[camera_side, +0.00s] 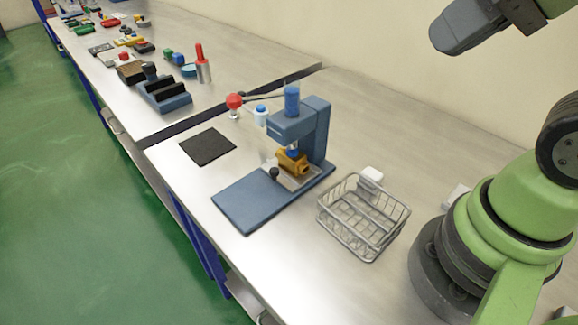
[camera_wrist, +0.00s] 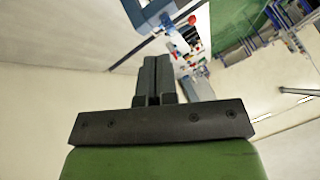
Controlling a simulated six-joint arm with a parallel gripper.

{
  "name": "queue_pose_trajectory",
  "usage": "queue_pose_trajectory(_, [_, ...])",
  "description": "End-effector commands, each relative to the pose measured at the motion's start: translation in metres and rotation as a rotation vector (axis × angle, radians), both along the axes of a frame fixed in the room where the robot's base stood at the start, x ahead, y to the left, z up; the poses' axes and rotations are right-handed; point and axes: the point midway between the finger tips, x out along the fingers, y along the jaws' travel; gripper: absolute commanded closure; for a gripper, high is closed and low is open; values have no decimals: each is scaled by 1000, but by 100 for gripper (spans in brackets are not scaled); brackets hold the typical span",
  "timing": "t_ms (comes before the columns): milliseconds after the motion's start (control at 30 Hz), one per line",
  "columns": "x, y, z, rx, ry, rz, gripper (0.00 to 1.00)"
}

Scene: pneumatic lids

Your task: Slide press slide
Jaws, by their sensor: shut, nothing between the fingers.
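In the side view, a blue press (camera_side: 318,135) stands upright on the bench with a long blue base plate (camera_side: 245,203) extending toward the front. A metal slide with a black knob (camera_side: 274,172) is under its head. An orange-yellow block (camera_side: 292,160) sits on the slide directly below the ram; I cannot tell whether the ram touches it. A lever with a red ball (camera_side: 235,101) extends left from the press. My gripper (camera_side: 450,42) is high at the top right, well away from the press. In the wrist view its fingers (camera_wrist: 153,62) are together and empty.
A wire basket (camera_side: 325,212) stands right of the press, with a white piece (camera_side: 371,174) at its back rim. A black mat (camera_side: 208,146) and a small blue-topped white container (camera_side: 261,113) are left. Farther benches hold a red-topped cylinder (camera_side: 203,65) and blue blocks (camera_side: 165,97).

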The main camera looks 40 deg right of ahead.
Motion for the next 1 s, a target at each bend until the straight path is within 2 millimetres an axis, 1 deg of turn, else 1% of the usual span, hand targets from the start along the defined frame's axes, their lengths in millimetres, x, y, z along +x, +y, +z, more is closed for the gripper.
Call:
queue_pose_trajectory(433, [0,0,0,0,0,0,100])
queue_pose_trajectory(467, [0,0,0,0,0,0,95])
queue_pose_trajectory(500, [0,0,0,-1,1,2,86])
queue_pose_trajectory(567, [3,0,1,-13,6,17,72])
queue_pose_trajectory(600, [6,1,2,-26,17,37,63])
queue_pose_trajectory(633, [9,1,3,-43,26,60,56])
queue_pose_trajectory(667, [13,2,3,-63,39,87,54])
queue_pose_trajectory(767, [34,5,5,-160,95,224,54])
queue_pose_trajectory(833, [53,9,4,-243,142,348,54])
queue_pose_trajectory(933, [82,16,-3,-363,207,535,54])
queue_pose_trajectory(1000, [101,23,-11,-443,252,669,54])
